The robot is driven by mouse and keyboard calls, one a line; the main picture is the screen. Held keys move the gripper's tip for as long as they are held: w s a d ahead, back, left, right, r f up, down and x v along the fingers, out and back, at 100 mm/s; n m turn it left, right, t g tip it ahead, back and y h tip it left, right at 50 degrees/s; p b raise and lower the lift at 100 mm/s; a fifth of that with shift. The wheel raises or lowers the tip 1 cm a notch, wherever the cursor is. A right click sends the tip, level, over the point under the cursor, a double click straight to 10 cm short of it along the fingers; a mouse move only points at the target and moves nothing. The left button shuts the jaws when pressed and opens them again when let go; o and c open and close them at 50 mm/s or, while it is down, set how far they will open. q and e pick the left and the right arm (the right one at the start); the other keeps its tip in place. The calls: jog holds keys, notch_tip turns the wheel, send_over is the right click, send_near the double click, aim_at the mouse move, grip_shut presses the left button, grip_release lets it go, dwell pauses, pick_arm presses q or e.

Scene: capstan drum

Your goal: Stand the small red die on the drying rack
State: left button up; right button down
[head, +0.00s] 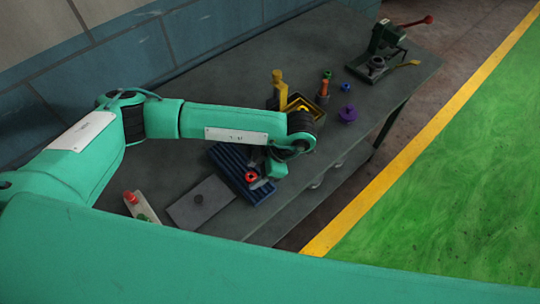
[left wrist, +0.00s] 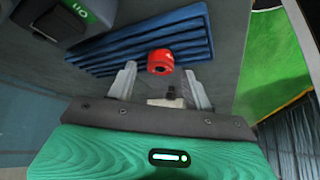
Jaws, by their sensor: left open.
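The small red die (head: 251,177) is a short round piece with a dark centre. It sits on the blue ridged drying rack (head: 226,160), near the rack's right part. In the left wrist view the red die (left wrist: 160,61) is just beyond and between my fingertips, over the blue slats of the rack (left wrist: 190,36). My left gripper (head: 262,180) is open around or right beside the die; a gap shows between each finger and it. The gripper and wrist hide part of the rack in the head view. My right gripper is not in view.
A grey plate (head: 184,211) with a dark piece lies left of the rack. A pale strip (head: 146,207) holds red and green pieces. Behind my wrist stand a yellow piece (head: 278,91), a tray and a purple piece (head: 348,114). A green press (head: 383,40) is at the far end.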

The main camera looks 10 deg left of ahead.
pick_arm(q)
jog(key=b+v, duration=0.2)
jog(key=v, duration=0.8)
jog(key=shift+d+r, duration=0.25)
jog(key=shift+r, duration=0.05)
